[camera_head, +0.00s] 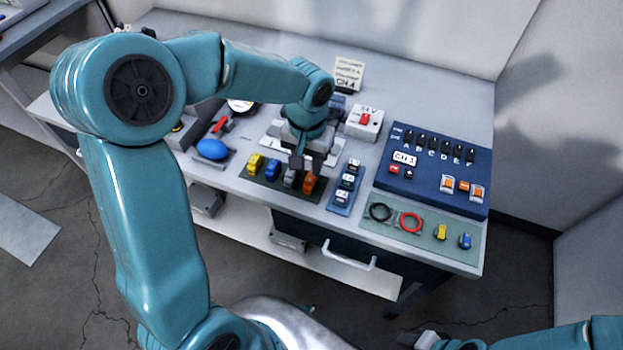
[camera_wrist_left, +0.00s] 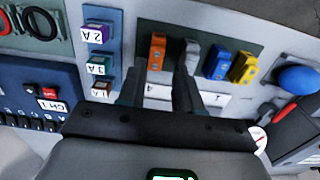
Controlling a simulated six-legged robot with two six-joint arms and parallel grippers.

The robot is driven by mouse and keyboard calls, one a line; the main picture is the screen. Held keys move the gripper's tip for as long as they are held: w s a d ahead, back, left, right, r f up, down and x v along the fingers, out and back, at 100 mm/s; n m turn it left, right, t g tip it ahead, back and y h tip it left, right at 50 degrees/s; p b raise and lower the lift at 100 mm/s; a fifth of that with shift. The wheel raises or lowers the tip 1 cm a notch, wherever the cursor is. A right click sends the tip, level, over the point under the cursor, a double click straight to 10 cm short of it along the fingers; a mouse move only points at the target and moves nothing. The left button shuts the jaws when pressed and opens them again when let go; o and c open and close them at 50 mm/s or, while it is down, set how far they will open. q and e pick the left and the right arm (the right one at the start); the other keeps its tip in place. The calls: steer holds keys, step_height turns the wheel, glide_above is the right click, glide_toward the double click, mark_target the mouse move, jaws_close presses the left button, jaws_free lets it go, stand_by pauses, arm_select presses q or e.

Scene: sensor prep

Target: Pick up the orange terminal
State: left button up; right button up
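The orange terminal (camera_head: 309,183) stands at the right end of a row on a dark green mat (camera_head: 262,187). It also shows in the left wrist view (camera_wrist_left: 157,51), just beyond the gap between my left fingers. My left gripper (camera_head: 302,161) is over the row, close to the orange and grey terminals. In the left wrist view my left gripper (camera_wrist_left: 158,75) is open, with nothing between its fingers. The grey terminal (camera_wrist_left: 192,50) is partly hidden by one finger. My right gripper (camera_head: 422,338) shows small at the bottom edge; its fingers are unclear.
Blue (camera_head: 272,168) and yellow (camera_head: 255,163) terminals share the mat. A strip of labelled blocks (camera_head: 345,187) lies to its right. A blue switch panel (camera_head: 433,165) and a green mat with cable rings (camera_head: 411,222) lie farther right.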

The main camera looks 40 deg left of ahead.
mark_target(311, 177)
arm_select(q)
steer(key=shift+s+d+f, duration=0.1)
steer(key=shift+f, duration=0.5)
steer(key=f, duration=0.5)
steer(key=shift+w+d, duration=0.1)
steer(key=shift+w, duration=0.25)
jaws_close()
